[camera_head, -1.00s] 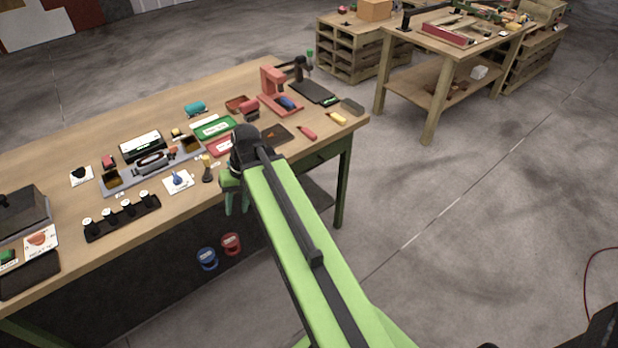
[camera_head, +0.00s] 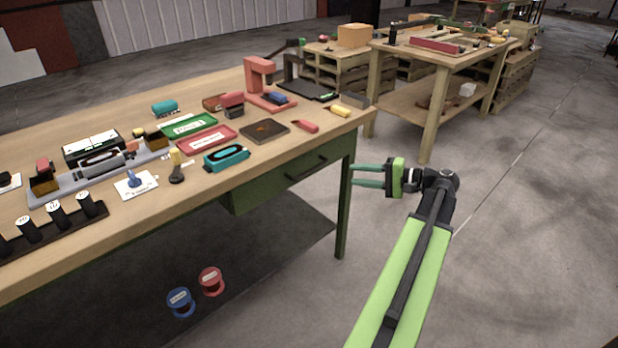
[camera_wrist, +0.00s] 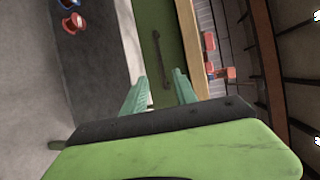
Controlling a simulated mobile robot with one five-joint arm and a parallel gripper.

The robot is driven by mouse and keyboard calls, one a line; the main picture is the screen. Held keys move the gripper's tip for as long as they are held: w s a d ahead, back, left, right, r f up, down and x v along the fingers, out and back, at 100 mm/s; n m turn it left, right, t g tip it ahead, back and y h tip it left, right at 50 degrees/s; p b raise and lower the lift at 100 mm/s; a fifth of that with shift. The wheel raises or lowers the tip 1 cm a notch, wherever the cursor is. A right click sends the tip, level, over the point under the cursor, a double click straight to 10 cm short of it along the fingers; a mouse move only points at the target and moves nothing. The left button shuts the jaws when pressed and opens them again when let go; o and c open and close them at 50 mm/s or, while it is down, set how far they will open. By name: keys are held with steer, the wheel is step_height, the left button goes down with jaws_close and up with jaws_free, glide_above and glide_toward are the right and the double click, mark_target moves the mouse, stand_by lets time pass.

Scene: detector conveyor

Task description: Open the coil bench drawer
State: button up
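The green drawer (camera_head: 285,184) sits under the right end of the wooden bench top and looks shut. Its dark bar handle (camera_head: 307,167) is on the front face. In the wrist view the drawer front (camera_wrist: 151,20) shows ahead, with the handle (camera_wrist: 161,60) beyond the fingers. My gripper (camera_head: 354,175) is right of the handle in the head view, its fingers pointing left toward the bench. In the wrist view my gripper (camera_wrist: 162,84) has its two teal fingers apart with nothing between them. It does not touch the handle.
The bench top (camera_head: 110,224) holds several tools, trays and parts. A green bench leg (camera_head: 346,210) stands near my fingers. Blue (camera_head: 181,302) and red (camera_head: 211,281) spools lie below the bench. A second table (camera_head: 440,60) stands behind; the floor at right is clear.

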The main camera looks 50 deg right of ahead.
mark_target(313, 170)
steer(key=b+x, duration=0.3)
steer(key=x, duration=1.3)
steer(key=shift+w+d+f, duration=0.1)
steer(key=shift+w, duration=0.2)
steer(key=shift+c, duration=0.4)
jaws_close()
